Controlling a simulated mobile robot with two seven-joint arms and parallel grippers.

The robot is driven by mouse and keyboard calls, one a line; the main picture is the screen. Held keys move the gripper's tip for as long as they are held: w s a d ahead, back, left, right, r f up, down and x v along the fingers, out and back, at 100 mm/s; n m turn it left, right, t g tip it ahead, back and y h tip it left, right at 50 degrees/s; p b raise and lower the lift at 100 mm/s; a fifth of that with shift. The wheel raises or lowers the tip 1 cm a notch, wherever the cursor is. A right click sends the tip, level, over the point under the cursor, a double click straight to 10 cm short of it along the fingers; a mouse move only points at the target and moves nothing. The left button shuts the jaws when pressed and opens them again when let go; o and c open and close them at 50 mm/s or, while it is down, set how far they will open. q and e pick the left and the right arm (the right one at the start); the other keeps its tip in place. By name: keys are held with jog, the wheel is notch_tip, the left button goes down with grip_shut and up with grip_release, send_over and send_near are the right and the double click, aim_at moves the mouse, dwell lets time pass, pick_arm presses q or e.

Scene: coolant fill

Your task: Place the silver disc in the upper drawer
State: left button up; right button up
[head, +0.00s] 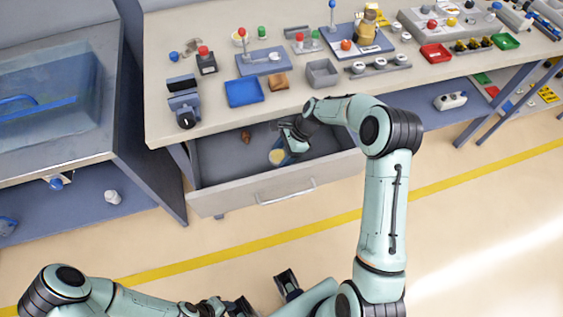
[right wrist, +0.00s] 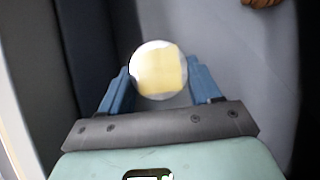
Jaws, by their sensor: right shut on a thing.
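The silver disc (right wrist: 158,70), bright with a yellowish patch, is held between the blue fingers of my right gripper (right wrist: 158,88). In the head view the disc (head: 277,156) shows at the tip of my right gripper (head: 284,149), over the inside of the open upper drawer (head: 225,160). Its height above the drawer floor is hard to tell. The drawer has a grey front with a bar handle.
A small brown item (head: 246,137) lies in the drawer's back left; it also shows in the right wrist view (right wrist: 262,3). The tabletop above holds a blue tray (head: 244,92), a grey bin (head: 322,73) and several fixtures. The drawer's front left is bare.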

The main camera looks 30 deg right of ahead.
jog(key=shift+f, duration=2.6)
jog(key=shift+f, duration=0.2)
jog(key=o, duration=0.9)
jog(key=shift+c, duration=0.2)
jog(key=v, duration=1.2)
jog(key=shift+r, duration=0.25)
